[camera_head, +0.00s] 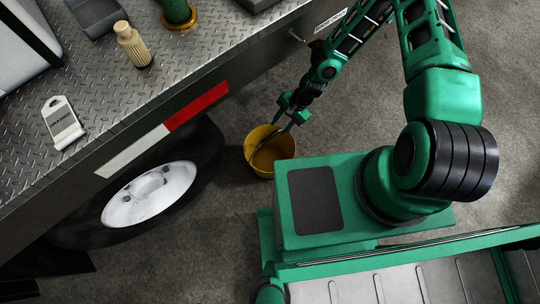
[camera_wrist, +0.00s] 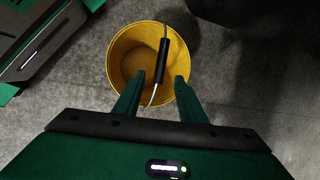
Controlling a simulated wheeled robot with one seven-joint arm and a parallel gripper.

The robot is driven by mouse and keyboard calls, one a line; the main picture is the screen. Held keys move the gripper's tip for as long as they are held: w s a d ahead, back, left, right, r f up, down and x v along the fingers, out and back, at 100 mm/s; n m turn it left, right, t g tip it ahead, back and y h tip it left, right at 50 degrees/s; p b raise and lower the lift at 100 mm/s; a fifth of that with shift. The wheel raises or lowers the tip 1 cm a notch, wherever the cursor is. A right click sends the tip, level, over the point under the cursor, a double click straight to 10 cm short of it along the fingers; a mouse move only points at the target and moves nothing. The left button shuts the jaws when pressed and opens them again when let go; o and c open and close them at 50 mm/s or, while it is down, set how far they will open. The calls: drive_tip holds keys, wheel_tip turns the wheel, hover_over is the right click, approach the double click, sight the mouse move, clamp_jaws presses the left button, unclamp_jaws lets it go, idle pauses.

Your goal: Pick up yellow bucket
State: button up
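A yellow bucket (camera_head: 261,158) stands on the grey floor beside the truck's wheel in the head view. In the wrist view the bucket (camera_wrist: 117,68) is seen from above, with a wire handle and black grip (camera_wrist: 162,60) crossing its opening. My gripper (camera_head: 288,124) is at the bucket's rim in the head view. In the wrist view my gripper (camera_wrist: 159,80) has its two fingers apart over the bucket, with the handle's wire passing between them. Whether the fingers touch the handle cannot be told.
The metal truck bed (camera_head: 105,80) with a red and white strip overhangs the floor at left, close to the bucket. A wheel (camera_head: 150,194) stands below it. A beige bottle (camera_head: 133,46) and a white tag (camera_head: 62,122) are on the bed. Open floor lies right of the bed.

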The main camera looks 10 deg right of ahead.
drive_tip(key=shift+s+a+f+m, duration=0.3)
drive_tip(key=shift+s+a+f, duration=0.1)
drive_tip(key=shift+a+f, duration=0.35)
drive_tip(key=x, duration=1)
drive_tip(key=shift+a+f, duration=0.2)
drive_tip(key=shift+a, duration=0.15)
clamp_jaws()
